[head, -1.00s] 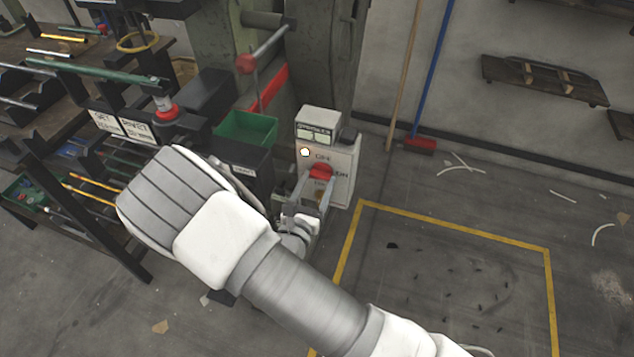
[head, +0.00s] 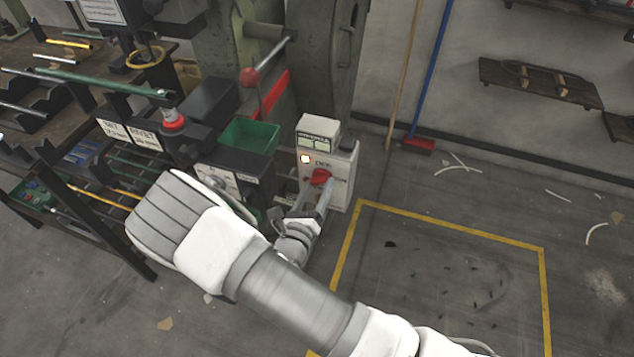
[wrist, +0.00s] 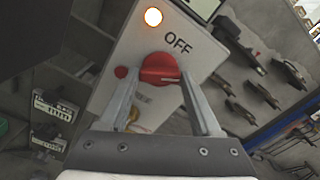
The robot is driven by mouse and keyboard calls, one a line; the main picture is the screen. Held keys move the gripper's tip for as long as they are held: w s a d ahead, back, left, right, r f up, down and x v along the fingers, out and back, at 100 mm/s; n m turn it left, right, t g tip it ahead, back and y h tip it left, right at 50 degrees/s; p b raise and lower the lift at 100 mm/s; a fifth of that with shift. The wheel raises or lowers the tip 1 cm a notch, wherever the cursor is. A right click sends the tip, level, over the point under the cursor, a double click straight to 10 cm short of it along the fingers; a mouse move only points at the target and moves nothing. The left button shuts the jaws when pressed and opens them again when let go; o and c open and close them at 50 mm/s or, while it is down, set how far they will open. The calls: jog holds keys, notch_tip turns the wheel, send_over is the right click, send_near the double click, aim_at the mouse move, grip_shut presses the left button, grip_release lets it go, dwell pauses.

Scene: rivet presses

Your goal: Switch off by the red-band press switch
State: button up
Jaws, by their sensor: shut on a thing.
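The switch box (head: 342,165) is pale grey and stands at the foot of the press with the red band (head: 271,96). Its red rotary knob (head: 321,176) sits below the OFF label, and it fills the middle of the wrist view (wrist: 158,69). My gripper (wrist: 159,78) has one finger on each side of the knob and is shut on it. In the head view my gripper (head: 319,188) comes from below and hides the lower front of the box. A lamp (head: 305,158) on the box glows, also in the wrist view (wrist: 153,17).
A green bin (head: 250,136) and a dark box with a dial stand left of the switch. A tool rack (head: 75,160) is further left. A red-headed broom (head: 419,144) leans on the wall. The yellow-outlined floor (head: 450,275) at right is mostly clear.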

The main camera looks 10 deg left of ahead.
jog(key=n+p, duration=0.3)
jog(key=n, duration=0.3)
jog(key=shift+n, duration=0.3)
jog(key=n+p, duration=0.1)
jog(key=n, duration=0.4)
jog(key=shift+n+p, duration=0.3)
jog(key=shift+p, duration=0.05)
jog(key=o, duration=1.4)
jog(key=shift+s, duration=0.1)
jog(key=s, duration=0.5)
jog(key=s+a, duration=0.1)
jog(key=s, duration=1.1)
jog(key=shift+s+a+p, duration=0.15)
jog(key=shift+p, duration=0.25)
